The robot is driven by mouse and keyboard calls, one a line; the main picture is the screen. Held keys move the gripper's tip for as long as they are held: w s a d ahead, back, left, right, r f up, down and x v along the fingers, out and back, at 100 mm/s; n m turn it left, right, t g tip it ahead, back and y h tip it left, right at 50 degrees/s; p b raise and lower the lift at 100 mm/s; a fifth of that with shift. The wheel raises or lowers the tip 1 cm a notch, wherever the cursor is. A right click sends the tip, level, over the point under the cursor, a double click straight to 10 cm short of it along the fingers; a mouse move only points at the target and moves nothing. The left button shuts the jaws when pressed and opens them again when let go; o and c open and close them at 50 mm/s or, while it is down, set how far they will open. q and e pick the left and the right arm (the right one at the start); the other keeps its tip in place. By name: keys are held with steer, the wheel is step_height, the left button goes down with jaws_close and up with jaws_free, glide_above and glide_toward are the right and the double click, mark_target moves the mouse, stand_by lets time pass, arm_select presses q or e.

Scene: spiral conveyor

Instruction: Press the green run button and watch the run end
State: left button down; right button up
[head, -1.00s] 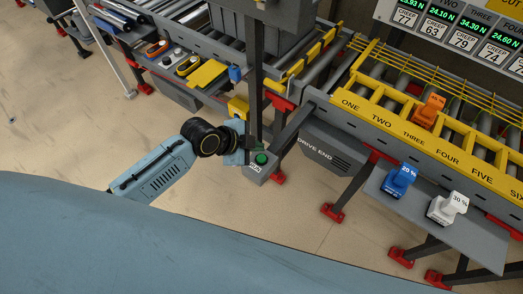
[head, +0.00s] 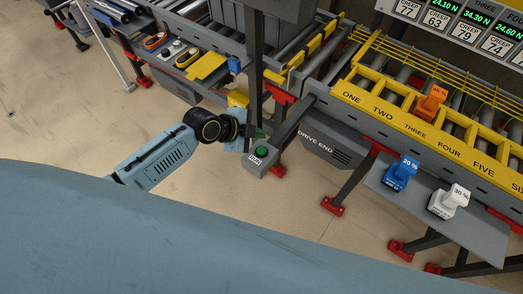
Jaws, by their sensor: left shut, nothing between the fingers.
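The green run button (head: 262,151) sits on top of a small grey box (head: 258,165) labelled RUN, near the frame's centre. My left gripper (head: 251,144) comes in from the left and is shut and empty. Its tip is just to the left of the button, close to the box; I cannot tell whether it touches the box. A dark upright post partly hides the gripper. My right gripper is not in view.
The grey conveyor carries a yellow frame (head: 385,118) with numbered lanes, and an orange block (head: 430,103) stands in it. A blue 20 % block (head: 401,172) and a white 30 % block (head: 448,201) stand on a grey shelf (head: 480,231). Readouts (head: 470,15) hang above.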

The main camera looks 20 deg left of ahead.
mark_target(258, 152)
arm_select(q)
step_height(258, 152, down, 6)
steer(key=b, duration=0.4)
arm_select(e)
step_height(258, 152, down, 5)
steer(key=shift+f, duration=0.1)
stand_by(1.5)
arm_select(q)
steer(key=shift+f+b, duration=0.35)
steer(key=shift+b, duration=0.05)
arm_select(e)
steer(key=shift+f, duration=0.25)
arm_select(q)
steer(key=shift+f+b, duration=0.4)
steer(key=shift+f, duration=0.05)
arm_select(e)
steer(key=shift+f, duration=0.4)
arm_select(q)
steer(key=shift+r, duration=0.1)
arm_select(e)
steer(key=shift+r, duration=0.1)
arm_select(q)
steer(key=shift+r+p, duration=0.75)
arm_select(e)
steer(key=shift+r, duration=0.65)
